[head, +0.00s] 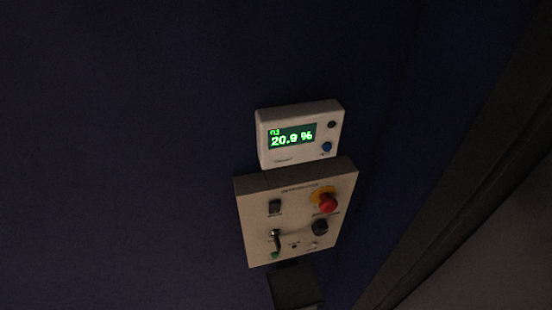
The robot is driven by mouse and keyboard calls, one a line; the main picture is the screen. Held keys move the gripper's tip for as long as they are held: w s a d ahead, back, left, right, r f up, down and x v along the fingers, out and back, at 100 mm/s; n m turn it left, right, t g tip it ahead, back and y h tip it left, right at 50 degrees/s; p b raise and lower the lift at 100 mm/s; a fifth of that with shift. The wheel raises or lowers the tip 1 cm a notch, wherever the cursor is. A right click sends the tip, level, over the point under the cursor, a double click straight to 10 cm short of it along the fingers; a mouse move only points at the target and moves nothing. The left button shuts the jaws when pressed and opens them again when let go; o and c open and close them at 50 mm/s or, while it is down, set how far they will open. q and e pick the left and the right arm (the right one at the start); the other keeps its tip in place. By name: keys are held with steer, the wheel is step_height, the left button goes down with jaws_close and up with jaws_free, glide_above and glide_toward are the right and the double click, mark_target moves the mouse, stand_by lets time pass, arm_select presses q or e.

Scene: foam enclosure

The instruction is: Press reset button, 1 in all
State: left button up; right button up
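A beige control panel (258,215) is mounted on the dark blue wall in the middle of the head view. It carries a red mushroom button (328,204) on a yellow ring, a black rocker switch (274,207), a black knob (320,227), a lever switch (277,241) and a small pale round button (313,245). The labels are too small to read, so I cannot tell which control is the reset button. Neither of my grippers is in view.
A white meter (300,153) above the panel shows 20.9 % in green and has a blue button (326,146). A dark box (296,288) sits below the panel. A dark frame edge (450,160) runs diagonally on the right. The blue wall (120,150) at left is bare.

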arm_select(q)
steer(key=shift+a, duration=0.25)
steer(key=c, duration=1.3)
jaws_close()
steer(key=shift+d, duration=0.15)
